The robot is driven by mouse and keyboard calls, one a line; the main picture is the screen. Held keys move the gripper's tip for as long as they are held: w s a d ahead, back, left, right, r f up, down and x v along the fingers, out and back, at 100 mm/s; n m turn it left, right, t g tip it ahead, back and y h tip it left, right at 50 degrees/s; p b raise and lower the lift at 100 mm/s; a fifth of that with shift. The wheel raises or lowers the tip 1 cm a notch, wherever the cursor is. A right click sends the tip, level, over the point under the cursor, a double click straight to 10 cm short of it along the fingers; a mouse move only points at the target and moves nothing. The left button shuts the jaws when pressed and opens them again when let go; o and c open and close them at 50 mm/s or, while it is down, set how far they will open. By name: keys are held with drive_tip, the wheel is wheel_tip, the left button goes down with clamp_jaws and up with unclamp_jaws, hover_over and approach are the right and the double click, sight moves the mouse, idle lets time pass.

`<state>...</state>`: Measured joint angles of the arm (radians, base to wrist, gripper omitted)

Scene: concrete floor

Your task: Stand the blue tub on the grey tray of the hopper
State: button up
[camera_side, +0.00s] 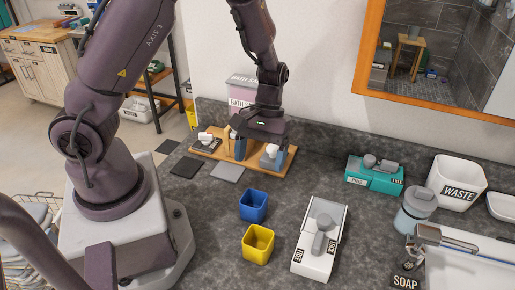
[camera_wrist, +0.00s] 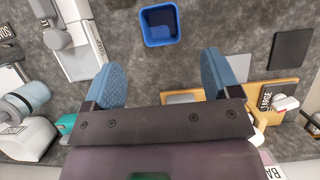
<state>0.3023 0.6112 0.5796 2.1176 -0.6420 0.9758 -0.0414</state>
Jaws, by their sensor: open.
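The blue tub (camera_side: 253,206) stands upright and looks empty on the dark counter, behind the yellow tub. It also shows at the top of the wrist view (camera_wrist: 160,42), beyond my fingertips. My gripper (camera_side: 262,152) is open and empty, above the wooden board unit (camera_side: 213,155) at the back, apart from the tub. Its two blue fingers are spread in the wrist view (camera_wrist: 162,65). The wooden unit carries grey parts and white knobs, partly hidden by my gripper. A label reading LARGE (camera_wrist: 265,100) shows on it. I cannot tell for certain which part is the hopper's grey tray.
A yellow tub (camera_side: 257,245) stands in front of the blue one. A white dispenser (camera_side: 319,245) is to their right. A teal unit (camera_side: 374,175) and a WASTE bin (camera_side: 456,183) stand farther right. Flat grey squares (camera_side: 228,172) lie left of centre.

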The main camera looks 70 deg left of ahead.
drive_tip(key=s+d+r+m+t+y, duration=0.1)
drive_tip(key=s+r+m+t, duration=0.3)
drive_tip(key=r, duration=0.7)
drive_tip(key=s+d+r+m+t+y, duration=0.1)
drive_tip(key=s+r+m+t, duration=0.3)
drive_tip(key=r, duration=0.6)
drive_tip(key=shift+s+r+m+y, duration=0.3)
drive_tip(key=shift+r+y, duration=0.1)
drive_tip(key=shift+o, duration=0.5)
drive_tip(key=shift+s+r+t, duration=0.35)
drive_tip(key=shift+t, duration=0.05)
